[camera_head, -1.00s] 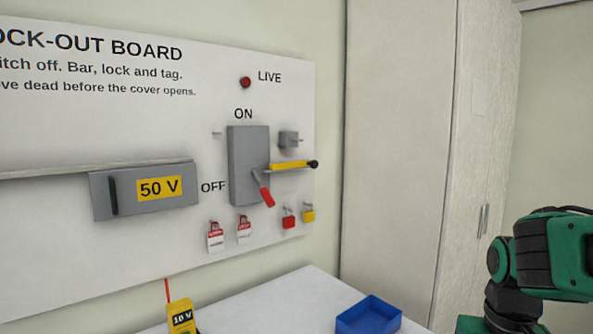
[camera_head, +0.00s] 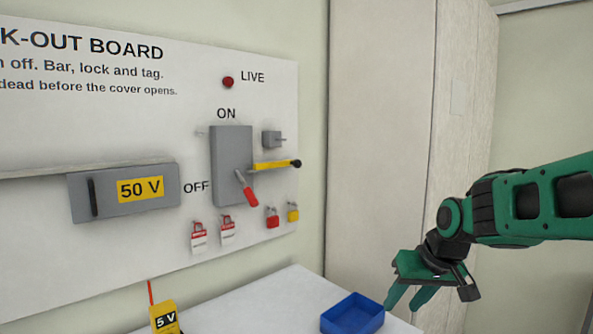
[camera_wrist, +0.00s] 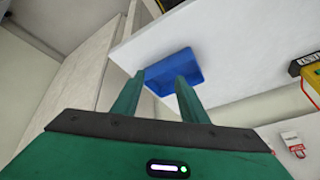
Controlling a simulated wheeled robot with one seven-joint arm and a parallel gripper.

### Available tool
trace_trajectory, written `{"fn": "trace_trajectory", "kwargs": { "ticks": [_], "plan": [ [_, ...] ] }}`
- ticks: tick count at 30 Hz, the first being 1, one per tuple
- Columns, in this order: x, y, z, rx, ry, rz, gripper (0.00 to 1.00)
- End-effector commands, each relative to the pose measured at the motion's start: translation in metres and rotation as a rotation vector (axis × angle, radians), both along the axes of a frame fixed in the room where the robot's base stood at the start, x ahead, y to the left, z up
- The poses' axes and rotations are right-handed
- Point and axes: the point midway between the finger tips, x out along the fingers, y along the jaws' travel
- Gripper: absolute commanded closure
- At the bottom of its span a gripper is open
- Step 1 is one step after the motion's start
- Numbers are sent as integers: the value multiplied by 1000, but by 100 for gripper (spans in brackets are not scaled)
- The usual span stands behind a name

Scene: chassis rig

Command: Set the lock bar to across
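The lock bar (camera_head: 272,166) is a yellow bar with a black knob at its right end. It points to the right from the side of the grey switch box (camera_head: 231,160), below a small grey block (camera_head: 272,139). The switch's red handle (camera_head: 248,190) is tilted down to the right. My gripper (camera_head: 408,298) is well to the right of the lock bar and lower, near the blue tray (camera_head: 352,314). In the wrist view my gripper (camera_wrist: 160,78) has its two fingers apart with nothing between them.
Below the switch hang two red-and-white tags (camera_head: 199,237), a red padlock (camera_head: 272,217) and a yellow padlock (camera_head: 293,211). A yellow tester (camera_head: 165,318) reads 5 V. A grey 50 V box (camera_head: 125,191) is at left. A tall cabinet (camera_head: 380,130) stands right of the board.

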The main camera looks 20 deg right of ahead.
Motion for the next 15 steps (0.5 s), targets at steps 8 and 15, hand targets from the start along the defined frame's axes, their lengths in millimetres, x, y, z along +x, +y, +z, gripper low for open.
{"fn": "trace_trajectory", "kwargs": {
  "ticks": [8,15],
  "plan": [
    [189,42,119,76,-588,248,60],
    [254,67,219,211,-973,339,60]
  ]
}}
